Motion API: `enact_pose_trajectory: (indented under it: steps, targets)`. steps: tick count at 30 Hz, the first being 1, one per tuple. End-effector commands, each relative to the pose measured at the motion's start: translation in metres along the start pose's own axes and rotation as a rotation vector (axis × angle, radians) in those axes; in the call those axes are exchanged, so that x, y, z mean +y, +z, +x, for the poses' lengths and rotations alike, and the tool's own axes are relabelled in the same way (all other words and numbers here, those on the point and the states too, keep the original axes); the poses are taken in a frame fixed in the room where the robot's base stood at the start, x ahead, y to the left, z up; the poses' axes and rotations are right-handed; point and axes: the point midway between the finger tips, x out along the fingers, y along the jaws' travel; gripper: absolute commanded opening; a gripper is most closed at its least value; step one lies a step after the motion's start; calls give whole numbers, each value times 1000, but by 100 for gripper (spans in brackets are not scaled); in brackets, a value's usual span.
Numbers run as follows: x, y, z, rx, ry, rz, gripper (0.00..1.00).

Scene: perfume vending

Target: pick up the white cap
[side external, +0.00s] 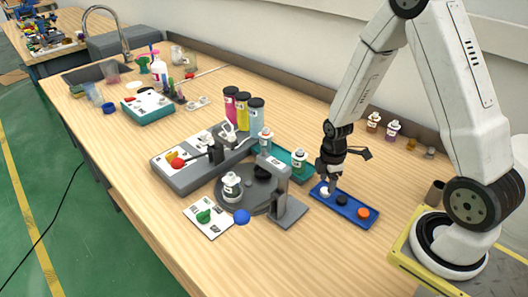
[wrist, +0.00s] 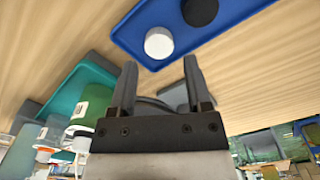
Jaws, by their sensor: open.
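The white cap (side external: 325,190) sits at the left end of a blue tray (side external: 352,212). In the wrist view the white cap (wrist: 159,43) stands on the blue tray (wrist: 128,36), just beyond my fingertips and roughly in line with the gap between them. My gripper (side external: 331,180) is right above the cap end of the tray, pointing down. In the wrist view my gripper (wrist: 160,80) has its two fingers spread, with nothing between them.
A black cap (side external: 342,201) and an orange cap (side external: 363,213) share the tray. A teal tray with a bottle (side external: 299,161) stands to the left. A grey stand (side external: 287,207) with a round turntable is close by. The table front right of these is bare.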

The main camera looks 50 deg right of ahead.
Motion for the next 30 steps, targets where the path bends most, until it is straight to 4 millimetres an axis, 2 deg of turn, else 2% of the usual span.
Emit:
enact_pose_trajectory:
  steps: [6, 12, 29, 30]
  targets:
    - [1, 0, 21, 0, -1, 0, 63]
    - [1, 0, 33, 0, 0, 0, 63]
    - [1, 0, 34, 0, 1, 0, 63]
    - [1, 0, 34, 0, 1, 0, 57]
